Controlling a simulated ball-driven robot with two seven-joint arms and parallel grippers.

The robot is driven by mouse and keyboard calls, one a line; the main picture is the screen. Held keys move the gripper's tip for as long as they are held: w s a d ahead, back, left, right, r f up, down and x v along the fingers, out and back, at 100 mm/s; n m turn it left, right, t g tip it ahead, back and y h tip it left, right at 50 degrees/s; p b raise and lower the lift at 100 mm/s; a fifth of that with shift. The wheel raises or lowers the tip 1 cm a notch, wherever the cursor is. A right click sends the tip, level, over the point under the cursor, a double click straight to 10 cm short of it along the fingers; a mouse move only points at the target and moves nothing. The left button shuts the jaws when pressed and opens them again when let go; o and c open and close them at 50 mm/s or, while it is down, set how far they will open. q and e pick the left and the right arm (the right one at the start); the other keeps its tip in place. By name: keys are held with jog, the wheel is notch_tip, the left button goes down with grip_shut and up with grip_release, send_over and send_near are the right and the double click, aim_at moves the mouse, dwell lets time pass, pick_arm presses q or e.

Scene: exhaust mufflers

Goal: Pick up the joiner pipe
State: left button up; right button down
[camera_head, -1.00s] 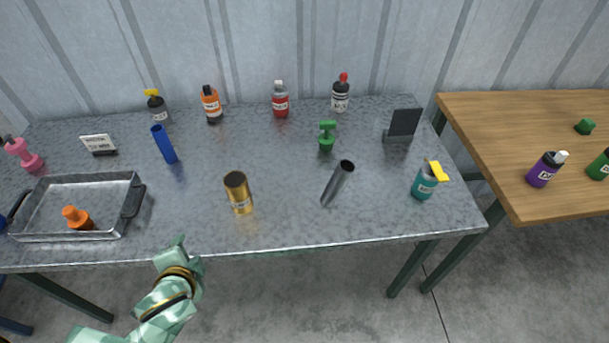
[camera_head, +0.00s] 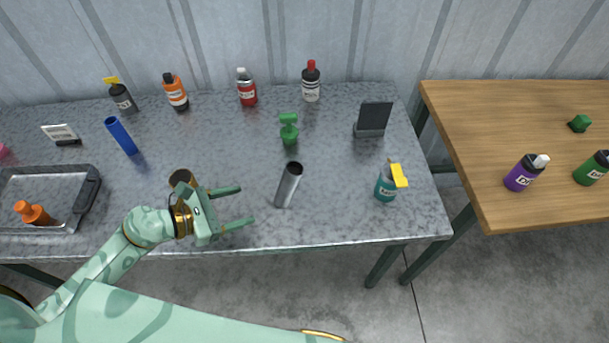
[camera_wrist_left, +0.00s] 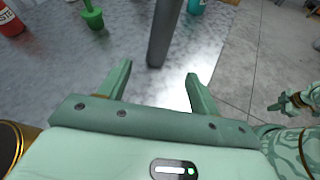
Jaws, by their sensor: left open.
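The joiner pipe appears to be the grey metal tube (camera_head: 288,186) standing tilted on the metal table, its dark open end up. My left gripper (camera_head: 246,205) is open and empty, just left of the tube, fingers pointing right towards it. In the left wrist view the tube (camera_wrist_left: 164,32) is beyond the gap between the open fingertips (camera_wrist_left: 159,70), apart from them. Its upper end is cut off there. Part of my other arm shows at the right edge of that view, with what looks like my right gripper (camera_wrist_left: 290,101), too small to read.
A gold can (camera_head: 181,178) is partly hidden behind my left gripper. A metal tray (camera_head: 87,210) is at left. The table (camera_head: 330,215) is clear around the tube.

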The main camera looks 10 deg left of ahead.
aim_at(278, 195)
pick_arm(q)
jog(key=x, duration=0.6)
jog(key=shift+w+a, duration=0.15)
jog(key=shift+w, duration=0.05)
jog(key=x, duration=0.4)
jog(key=shift+s+r, duration=0.1)
jog(key=shift+d, duration=0.25)
jog(key=x, duration=0.2)
jog(key=b+x, duration=0.1)
jog(key=x, duration=0.2)
jog(key=shift+a+f, duration=0.1)
jog(key=shift+f, duration=0.2)
pick_arm(e)
jog(key=shift+s+a+f, duration=0.25)
jog(key=shift+s+a, duration=0.3)
jog(key=shift+s, duration=0.05)
jog(key=shift+s+a+f, duration=0.25)
jog(key=shift+s+a, duration=0.25)
jog(key=shift+s, duration=0.05)
pick_arm(q)
jog(key=c, duration=1.2)
pick_arm(e)
jog(key=shift+s+a, duration=0.1)
jog(key=shift+a, duration=0.15)
